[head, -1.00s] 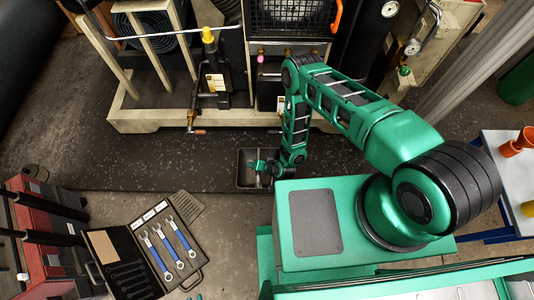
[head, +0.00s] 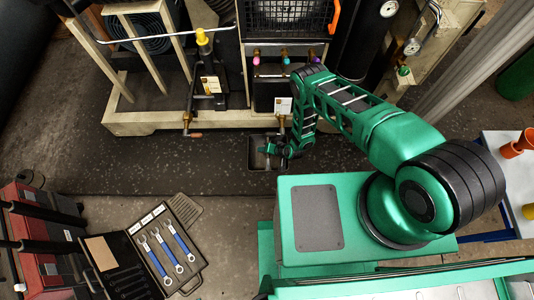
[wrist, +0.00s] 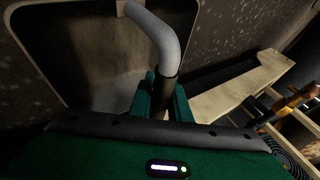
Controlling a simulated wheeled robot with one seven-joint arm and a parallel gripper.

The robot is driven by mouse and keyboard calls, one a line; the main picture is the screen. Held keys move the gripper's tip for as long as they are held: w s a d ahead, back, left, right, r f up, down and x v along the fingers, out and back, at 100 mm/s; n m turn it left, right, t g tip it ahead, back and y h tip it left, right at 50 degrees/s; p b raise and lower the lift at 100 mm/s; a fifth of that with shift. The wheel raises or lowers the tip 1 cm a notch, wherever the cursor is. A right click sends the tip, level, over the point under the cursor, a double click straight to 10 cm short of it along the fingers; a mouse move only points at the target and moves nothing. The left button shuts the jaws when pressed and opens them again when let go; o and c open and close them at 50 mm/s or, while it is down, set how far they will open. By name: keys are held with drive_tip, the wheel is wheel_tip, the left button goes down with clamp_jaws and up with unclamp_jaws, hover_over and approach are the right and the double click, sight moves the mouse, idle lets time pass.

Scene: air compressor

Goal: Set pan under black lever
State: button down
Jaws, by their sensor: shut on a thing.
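The pan (head: 255,158) is a dark, shallow rectangular tray low over the floor in front of the compressor. My gripper (head: 272,150) is shut on the pan's handle at its right part, partly covering the pan. In the wrist view my gripper (wrist: 162,100) has its green fingers on either side of a grey bent handle (wrist: 165,45), with the pan (wrist: 85,50) filling the upper left behind it. A brass valve (head: 282,124) hangs from the compressor just above the pan in the head view; its lever is too small to make out. Another valve (head: 188,122) has a copper-coloured lever tip.
The compressor's beige base (head: 150,122) borders the floor behind the pan. A yellow-capped filler (head: 202,38) stands on the left unit. An open wrench case (head: 150,255) and a red toolbox (head: 40,240) lie at lower left. The dark mat (head: 130,165) left of the pan is clear.

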drive_tip(key=shift+w+f, duration=0.15)
drive_tip(key=shift+f, duration=1.9)
drive_tip(key=c, duration=1.7)
unclamp_jaws()
drive_tip(key=shift+o, duration=0.2)
drive_tip(key=v, duration=1.2)
